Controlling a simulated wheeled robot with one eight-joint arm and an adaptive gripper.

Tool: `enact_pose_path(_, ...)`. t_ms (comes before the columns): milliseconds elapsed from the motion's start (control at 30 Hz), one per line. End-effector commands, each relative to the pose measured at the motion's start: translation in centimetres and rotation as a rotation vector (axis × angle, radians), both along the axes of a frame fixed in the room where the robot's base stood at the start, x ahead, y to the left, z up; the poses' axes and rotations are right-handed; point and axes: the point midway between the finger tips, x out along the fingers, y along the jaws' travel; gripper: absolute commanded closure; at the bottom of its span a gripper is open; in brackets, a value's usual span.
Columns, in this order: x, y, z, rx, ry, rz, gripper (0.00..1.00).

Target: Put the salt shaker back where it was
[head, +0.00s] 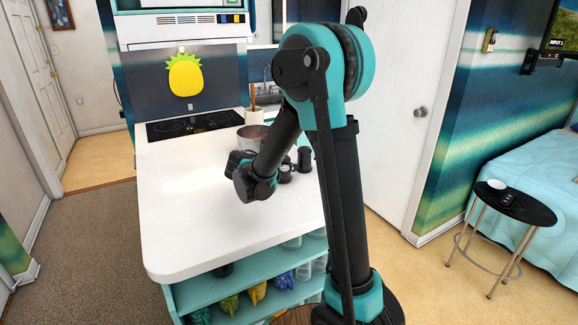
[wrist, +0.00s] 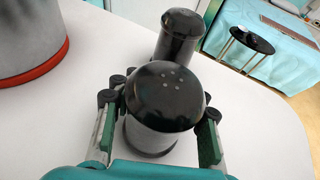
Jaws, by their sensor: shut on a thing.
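The salt shaker (wrist: 165,98), with a glossy black domed lid pierced by several small holes and a pale grey body, is upright between the fingers of my gripper (wrist: 158,136) in the wrist view. My gripper is shut on its body, one finger on each side. In the head view my gripper (head: 284,174) is low over the white counter (head: 200,215), largely hidden by my arm.
A dark shaker (wrist: 180,34) stands close behind the held one; it also shows in the head view (head: 304,158). A grey pot with a red base ring (wrist: 30,42) is at left. The counter's front left is clear. A round black stool (head: 515,207) stands right.

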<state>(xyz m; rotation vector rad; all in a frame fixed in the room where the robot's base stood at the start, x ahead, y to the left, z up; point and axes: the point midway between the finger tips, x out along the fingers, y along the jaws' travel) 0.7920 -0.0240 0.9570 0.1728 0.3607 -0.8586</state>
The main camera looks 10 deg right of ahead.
Motion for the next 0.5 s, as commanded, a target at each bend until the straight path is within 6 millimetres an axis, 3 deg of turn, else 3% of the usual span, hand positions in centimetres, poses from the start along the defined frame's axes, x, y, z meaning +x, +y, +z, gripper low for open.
enact_pose_path(267, 0.00, 0.00, -0.18, 0.000, 0.000, 0.000, 1.00)
enact_pose_path(300, 0.00, 0.00, -0.26, 0.000, 0.000, 0.000, 0.65)
enact_pose_path(500, -0.01, 0.00, -0.22, 0.000, 0.000, 0.000, 0.40)
